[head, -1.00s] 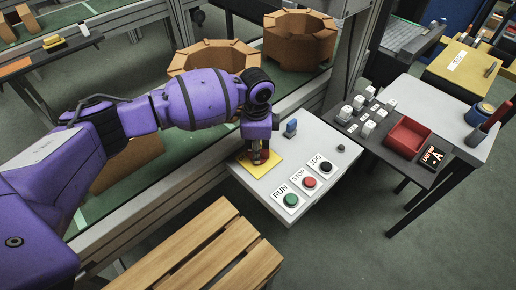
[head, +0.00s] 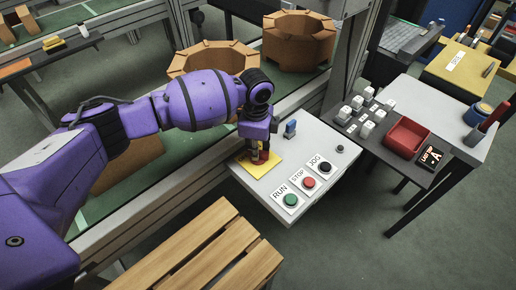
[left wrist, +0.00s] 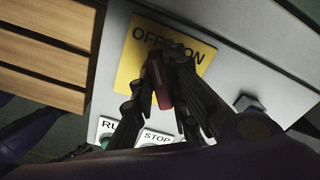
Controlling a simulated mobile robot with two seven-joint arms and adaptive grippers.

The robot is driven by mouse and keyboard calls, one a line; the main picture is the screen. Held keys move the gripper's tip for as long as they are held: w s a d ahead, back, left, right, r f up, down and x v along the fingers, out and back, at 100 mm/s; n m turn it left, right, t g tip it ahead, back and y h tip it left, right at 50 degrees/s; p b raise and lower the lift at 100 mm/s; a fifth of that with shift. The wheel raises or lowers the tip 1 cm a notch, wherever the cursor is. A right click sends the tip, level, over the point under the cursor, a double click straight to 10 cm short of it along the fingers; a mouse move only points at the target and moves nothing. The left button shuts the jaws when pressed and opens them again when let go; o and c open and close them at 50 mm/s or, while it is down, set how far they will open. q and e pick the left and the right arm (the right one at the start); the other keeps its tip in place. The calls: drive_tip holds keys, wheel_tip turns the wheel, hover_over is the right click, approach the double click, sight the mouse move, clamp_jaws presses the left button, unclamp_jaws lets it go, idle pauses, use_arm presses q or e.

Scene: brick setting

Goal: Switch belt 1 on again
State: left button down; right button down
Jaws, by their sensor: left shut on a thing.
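The control panel (head: 322,182) is a pale sloped board. It bears a green RUN button (head: 290,200), a red STOP button (head: 309,183) and a black JOG button (head: 324,167). A yellow plate (head: 257,167) at its left is marked OFF and ON in the left wrist view (left wrist: 132,62). A red switch handle (left wrist: 161,88) stands over that plate, between the two words. My left gripper (head: 260,155) points down over the plate, its fingers (left wrist: 163,84) shut on the red handle. The handle's base is partly hidden. My right gripper is not in view.
A small blue switch (head: 291,128) and a dark knob (head: 340,149) are on the panel. A wooden slatted bench (head: 215,250) stands in front. A side table holds a red tray (head: 407,136) and several white blocks. Brown ring-shaped parts (head: 298,38) lie behind the rail.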

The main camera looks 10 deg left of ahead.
use_arm(q)
drive_tip(key=m, duration=0.4)
drive_tip(key=shift+w+m, duration=0.1)
drive_tip(key=shift+m, duration=0.2)
drive_tip(key=m, duration=0.3)
drive_tip(key=shift+w+d+m, duration=0.1)
drive_tip(key=shift+m, duration=0.2)
drive_tip(key=m, duration=0.3)
drive_tip(key=shift+m, duration=0.3)
drive_tip(key=shift+d+m+b, duration=0.1)
drive_tip(key=shift+m+b, duration=0.3)
drive_tip(key=shift+m, duration=1.6)
drive_tip(key=c, duration=1.7)
unclamp_jaws()
drive_tip(key=shift+r, duration=0.1)
